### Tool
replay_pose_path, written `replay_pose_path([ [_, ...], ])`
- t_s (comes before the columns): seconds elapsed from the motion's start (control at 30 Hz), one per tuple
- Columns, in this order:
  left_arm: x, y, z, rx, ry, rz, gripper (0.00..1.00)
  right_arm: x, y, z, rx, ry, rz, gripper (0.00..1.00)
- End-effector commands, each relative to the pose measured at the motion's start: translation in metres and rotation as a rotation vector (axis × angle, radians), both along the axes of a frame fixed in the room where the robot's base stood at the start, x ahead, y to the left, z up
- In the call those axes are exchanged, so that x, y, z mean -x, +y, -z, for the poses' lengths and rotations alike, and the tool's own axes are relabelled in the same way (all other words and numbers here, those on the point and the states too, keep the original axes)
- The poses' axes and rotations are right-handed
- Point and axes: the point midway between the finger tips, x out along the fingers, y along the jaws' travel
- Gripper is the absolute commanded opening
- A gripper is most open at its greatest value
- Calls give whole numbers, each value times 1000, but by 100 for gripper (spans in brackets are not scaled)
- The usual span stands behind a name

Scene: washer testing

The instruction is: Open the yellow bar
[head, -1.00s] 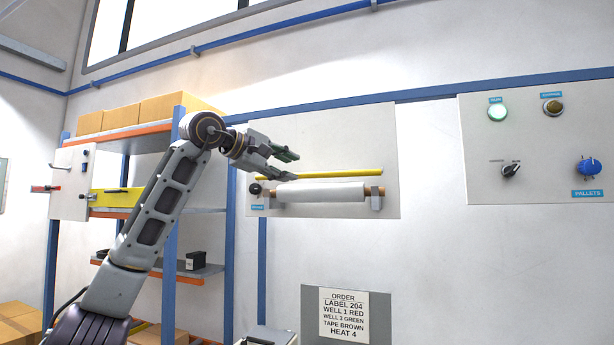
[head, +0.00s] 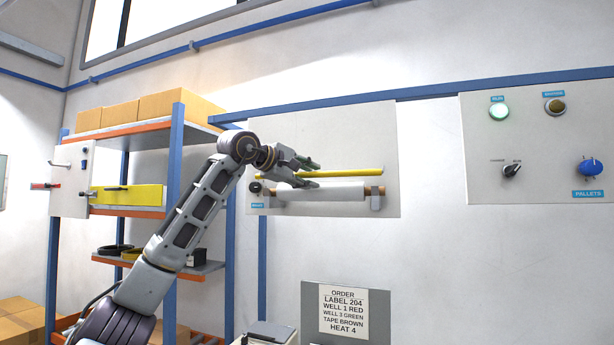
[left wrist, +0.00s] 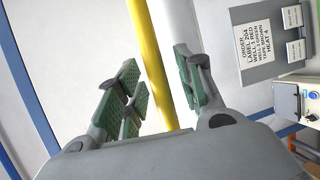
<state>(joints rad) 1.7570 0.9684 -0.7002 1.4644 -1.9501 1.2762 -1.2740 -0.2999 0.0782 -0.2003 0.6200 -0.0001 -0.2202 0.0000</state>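The long yellow bar (head: 350,173) runs level across a grey wall panel, just above a white roll (head: 330,192). My left gripper (head: 313,174) is at the left half of the bar, one finger above it and one below in the head view. In the left wrist view the gripper (left wrist: 157,62) is open, its green-padded fingers spread apart. The yellow bar (left wrist: 150,50) shows between them, with clear gaps to the pads; I cannot tell how deep it sits. The right finger partly covers the white roll (left wrist: 172,18). My right gripper is not in view.
A dark knob (head: 255,188) is at the panel's left end. A yellow box-like piece (head: 130,197) is on the shelving at left. A control panel (head: 540,150) with lamps and knobs is at right. An order sign (head: 343,310) stands below. The wall between is clear.

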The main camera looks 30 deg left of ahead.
Motion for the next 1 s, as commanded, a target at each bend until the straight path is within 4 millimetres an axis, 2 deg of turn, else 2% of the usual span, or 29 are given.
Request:
replay_pose_path([
  [0.1, 0, 0, 0, 0, 0, 0, 36, 0, 1, 0, -1, 0, 1, 40],
  [0.4, 0, 0, 0, 0, 0, 0, 0, 0, 1, 0, -1, 0, 1, 40],
  [1.0, 5, 0, -4, -1, -1, 0, 0, 0, -4, -4, 4, 0, -1, 40],
])
